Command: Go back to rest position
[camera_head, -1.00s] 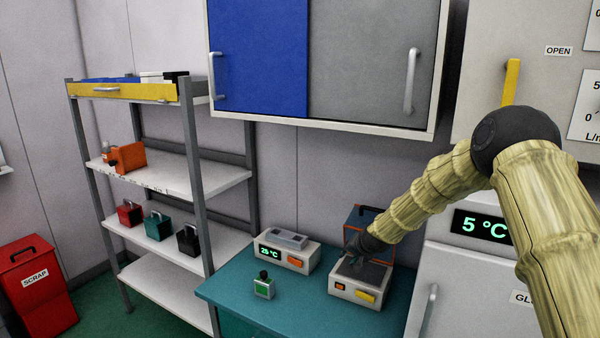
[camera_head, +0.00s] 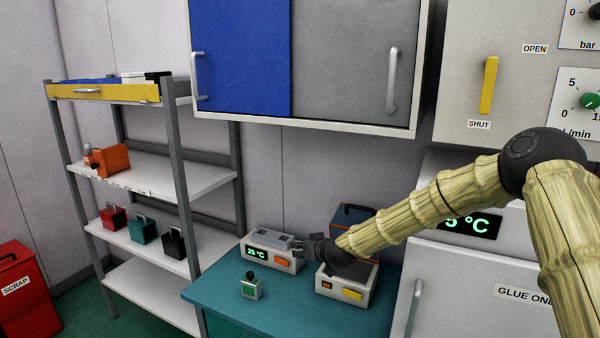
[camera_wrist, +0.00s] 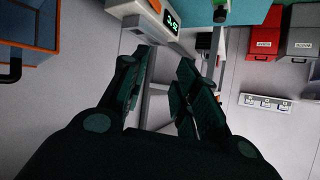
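My gripper (camera_head: 304,244) is above the teal bench, over the gap between the 25 °C device (camera_head: 273,250) and the device with the orange and yellow buttons (camera_head: 347,287). It points left in the head view. In the wrist view my gripper (camera_wrist: 160,75) shows its two dark fingers apart, with nothing between them. My bamboo-patterned arm reaches in from the right and hides part of the 5 °C display (camera_head: 470,226).
A small device with a green face (camera_head: 250,287) stands on the teal bench (camera_head: 215,289). A blue and orange crate (camera_head: 352,217) stands behind. A shelf rack (camera_head: 160,180) is left, a wall cabinet (camera_head: 345,65) above. A red scrap bin (camera_head: 25,290) stands at far left.

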